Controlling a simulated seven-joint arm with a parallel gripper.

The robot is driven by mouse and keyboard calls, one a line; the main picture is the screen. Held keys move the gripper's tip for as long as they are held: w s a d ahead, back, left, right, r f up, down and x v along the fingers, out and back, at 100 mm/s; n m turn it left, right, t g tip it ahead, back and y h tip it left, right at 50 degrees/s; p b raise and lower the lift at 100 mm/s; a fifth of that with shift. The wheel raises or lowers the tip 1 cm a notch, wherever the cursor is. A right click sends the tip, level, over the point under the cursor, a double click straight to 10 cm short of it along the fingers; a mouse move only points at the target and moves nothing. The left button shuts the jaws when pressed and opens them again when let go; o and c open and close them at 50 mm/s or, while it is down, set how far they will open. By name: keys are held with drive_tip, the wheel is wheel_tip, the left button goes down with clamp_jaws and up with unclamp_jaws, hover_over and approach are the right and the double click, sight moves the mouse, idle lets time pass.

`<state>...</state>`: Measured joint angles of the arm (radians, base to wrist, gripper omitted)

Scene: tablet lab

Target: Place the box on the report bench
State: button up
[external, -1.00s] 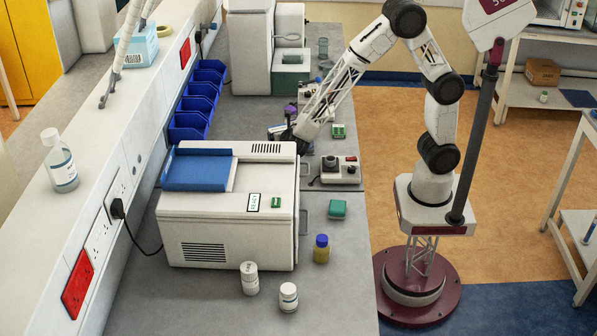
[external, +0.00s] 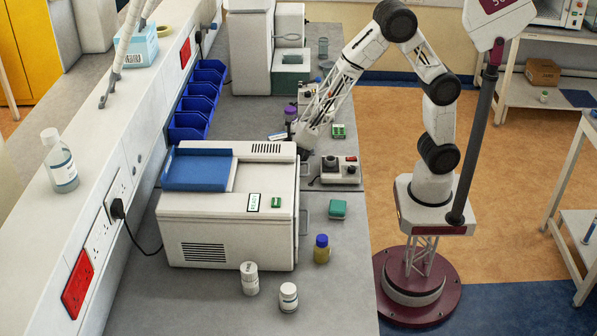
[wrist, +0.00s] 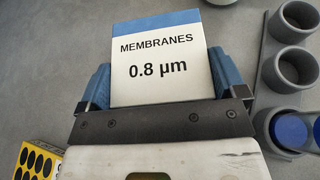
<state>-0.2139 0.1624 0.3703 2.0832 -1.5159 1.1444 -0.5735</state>
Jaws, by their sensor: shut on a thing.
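The box (wrist: 163,60) is white with blue sides and reads "MEMBRANES 0.8 µm". It fills the upper middle of the wrist view, between the two blue fingers of my gripper (wrist: 158,85), which is shut on it. In the external view my gripper (external: 301,138) is over the grey bench behind the white machine, and a small part of the box (external: 277,136) shows at its left. The gap between box and bench is hard to judge. No bench is legibly marked as the report bench.
The white machine (external: 228,228) with a blue tray (external: 198,172) stands close in front. A purple-capped bottle (external: 290,113) and a small instrument (external: 340,170) are nearby. The wrist view shows a grey cup rack (wrist: 292,70) and a yellow dotted box (wrist: 38,160). Side tables stand at right.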

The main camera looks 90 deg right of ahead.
drive_tip(key=o, duration=0.6)
drive_tip(key=shift+o, duration=0.2)
drive_tip(key=shift+r, duration=0.1)
drive_tip(key=shift+v, duration=6.05)
drive_tip(key=shift+d, duration=0.1)
drive_tip(key=s+d+r+m+g+y, duration=0.2)
drive_tip(key=s+d+r+m+y, duration=0.1)
drive_tip(key=s+d+r+m, duration=0.4)
drive_tip(key=s+d+r+m+g+y, duration=0.2)
drive_tip(key=s+r+m, duration=0.15)
drive_tip(key=s, duration=0.55)
drive_tip(key=s+r+m+y, duration=0.2)
drive_tip(key=s+m+y, duration=0.1)
drive_tip(key=s+m, duration=0.3)
drive_tip(key=s+r+m+t+y, duration=0.1)
drive_tip(key=s+m+y, duration=0.3)
drive_tip(key=s, duration=0.7)
drive_tip(key=shift+s+r+m+t+y, duration=0.3)
drive_tip(key=shift+r+m, duration=0.5)
drive_tip(key=shift+m, duration=0.25)
drive_tip(key=shift+a, duration=0.15)
